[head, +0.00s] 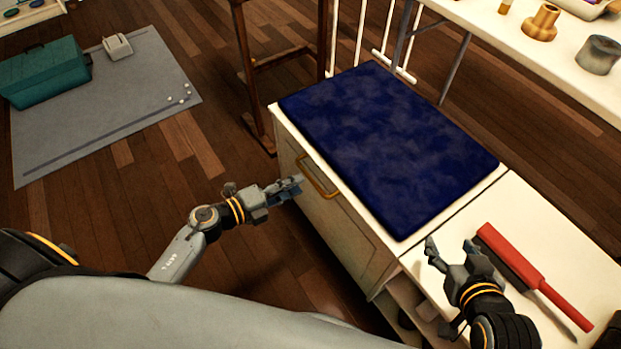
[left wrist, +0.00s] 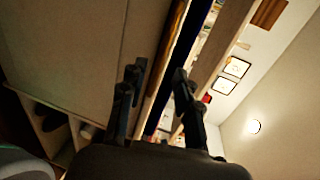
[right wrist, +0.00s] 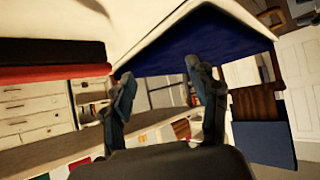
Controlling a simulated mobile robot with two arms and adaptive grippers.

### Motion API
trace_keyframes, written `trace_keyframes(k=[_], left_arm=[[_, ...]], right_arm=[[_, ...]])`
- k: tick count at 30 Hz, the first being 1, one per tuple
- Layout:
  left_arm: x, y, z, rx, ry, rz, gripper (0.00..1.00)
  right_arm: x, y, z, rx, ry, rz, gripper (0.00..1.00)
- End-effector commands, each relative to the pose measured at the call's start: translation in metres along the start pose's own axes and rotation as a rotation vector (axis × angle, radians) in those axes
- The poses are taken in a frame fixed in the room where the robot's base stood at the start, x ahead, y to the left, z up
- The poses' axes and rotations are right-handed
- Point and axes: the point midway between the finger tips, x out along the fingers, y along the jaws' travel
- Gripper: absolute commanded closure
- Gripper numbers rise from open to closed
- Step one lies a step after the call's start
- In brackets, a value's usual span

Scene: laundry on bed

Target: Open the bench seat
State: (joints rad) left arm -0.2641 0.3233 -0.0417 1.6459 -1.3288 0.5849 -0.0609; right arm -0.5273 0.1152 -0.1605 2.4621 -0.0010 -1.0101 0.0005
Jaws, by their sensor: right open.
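The bench is a pale cabinet (head: 345,225) with a dark blue cushion (head: 390,145) on its seat. The seat lies flat, closed. A brass-coloured handle (head: 318,178) is on its front, just under the top edge. My left gripper (head: 293,187) is just left of the handle, fingers pointing toward it. In the left wrist view its fingers (left wrist: 158,92) are apart, with the bench front beside them; I cannot tell whether they touch the handle. My right gripper (head: 450,252) is open and empty by the cushion's near right corner; its fingers (right wrist: 160,88) show apart in the right wrist view.
A red-handled brush (head: 535,275) lies on the white surface (head: 530,220) right of the bench. Open shelves are below it. A wooden stand (head: 285,60) and white rails are behind the bench. A teal box (head: 45,75) sits on a grey mat (head: 110,115) at left. Floor left of the bench is clear.

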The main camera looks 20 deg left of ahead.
Motion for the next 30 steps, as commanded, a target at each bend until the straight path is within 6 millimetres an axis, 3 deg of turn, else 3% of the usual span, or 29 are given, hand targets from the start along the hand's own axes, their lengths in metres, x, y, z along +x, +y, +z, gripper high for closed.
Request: trace_keyframes(k=[3, 9, 21, 22, 27, 30], left_arm=[[0.025, 0.0, 0.001, -0.001, -0.001, -0.003, 0.68], [0.051, 0.0, 0.001, -0.002, -0.002, -0.002, 0.68], [0.059, 0.0, 0.0, -0.002, -0.001, 0.0, 0.68], [0.059, 0.0, 0.0, -0.002, -0.001, 0.0, 0.7], [0.059, 0.0, 0.0, -0.002, -0.001, 0.0, 1.0], [0.059, 0.0, 0.0, -0.002, -0.001, 0.001, 1.0]], right_arm=[[0.004, -0.003, -0.017, -0.001, 0.09, -0.006, 0.4], [0.004, -0.006, -0.04, -0.002, 0.207, -0.014, 0.4], [0.003, -0.007, -0.05, -0.002, 0.252, -0.017, 0.4], [0.003, -0.007, -0.05, -0.002, 0.252, -0.017, 0.4], [0.003, -0.007, -0.05, -0.002, 0.251, -0.017, 0.4], [0.003, -0.007, -0.049, -0.002, 0.251, -0.017, 0.4]])
